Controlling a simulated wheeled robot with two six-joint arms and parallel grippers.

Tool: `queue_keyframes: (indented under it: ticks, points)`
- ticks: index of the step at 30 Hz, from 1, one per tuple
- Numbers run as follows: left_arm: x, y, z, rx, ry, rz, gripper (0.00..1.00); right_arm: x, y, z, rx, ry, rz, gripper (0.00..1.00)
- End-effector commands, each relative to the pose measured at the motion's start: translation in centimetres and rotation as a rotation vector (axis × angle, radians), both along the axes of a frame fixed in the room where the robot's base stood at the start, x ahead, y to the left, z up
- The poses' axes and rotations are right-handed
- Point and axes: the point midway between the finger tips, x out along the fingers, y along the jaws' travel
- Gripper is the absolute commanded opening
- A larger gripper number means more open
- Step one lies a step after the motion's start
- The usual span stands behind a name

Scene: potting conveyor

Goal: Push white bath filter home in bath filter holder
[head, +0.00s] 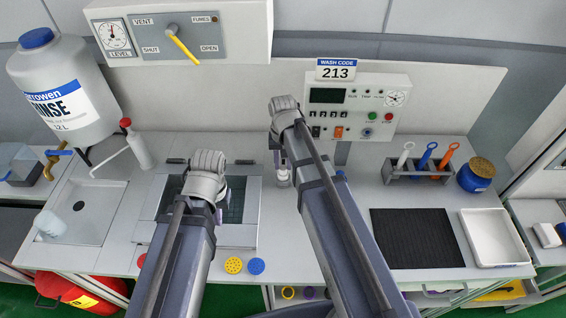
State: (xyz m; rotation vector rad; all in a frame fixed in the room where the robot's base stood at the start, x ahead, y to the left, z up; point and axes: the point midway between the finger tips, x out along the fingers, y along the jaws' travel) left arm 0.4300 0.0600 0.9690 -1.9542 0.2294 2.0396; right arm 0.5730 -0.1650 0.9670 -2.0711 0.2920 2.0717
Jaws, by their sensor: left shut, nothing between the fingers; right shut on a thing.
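My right gripper (281,158) points down just right of the sunken bath (252,205) and is shut on a small, pale, upright thing (283,181). This looks like the white bath filter at its holder, but filter and holder are too small and too covered by my arm to tell apart, or to tell how deep the filter sits. My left gripper (178,161) is over the bath's back left part, shut and empty, mostly hidden by its own wrist.
A control panel (358,95) stands behind my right gripper. A rinse bottle (62,95) and sink (88,205) are at left. A black mat (415,238), white tray (492,238) and tool rack (417,172) are at right. Yellow (233,265) and blue (256,266) discs lie in front.

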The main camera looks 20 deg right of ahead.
Motion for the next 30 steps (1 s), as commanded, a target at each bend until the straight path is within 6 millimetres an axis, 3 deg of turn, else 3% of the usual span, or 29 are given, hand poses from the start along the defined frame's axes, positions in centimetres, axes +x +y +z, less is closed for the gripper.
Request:
queue_keyframes:
  ticks: [13, 14, 15, 23, 30]
  points:
    - [0.00, 0.00, -1.20, 0.000, 0.000, 0.000, 0.00, 0.00, 0.00, -1.19, 0.000, 0.000, 0.000, 0.00]
    - [0.00, 0.00, -1.09, 0.000, 0.000, 0.000, 0.00, 0.00, 0.00, -1.09, 0.000, 0.000, 0.000, 0.35]
    - [0.00, 0.00, -1.04, 0.000, 0.000, 0.000, 0.00, 0.00, 0.00, -1.04, 0.000, 0.000, 0.000, 0.39]
    - [0.00, 0.00, -1.04, 0.000, 0.000, 0.000, 0.00, 0.00, 0.00, -1.04, 0.000, 0.000, 0.000, 0.68]
    - [0.00, 0.00, -1.02, 0.000, 0.000, 0.001, 0.00, 0.00, 0.00, -1.02, 0.000, 0.000, 0.000, 0.68]
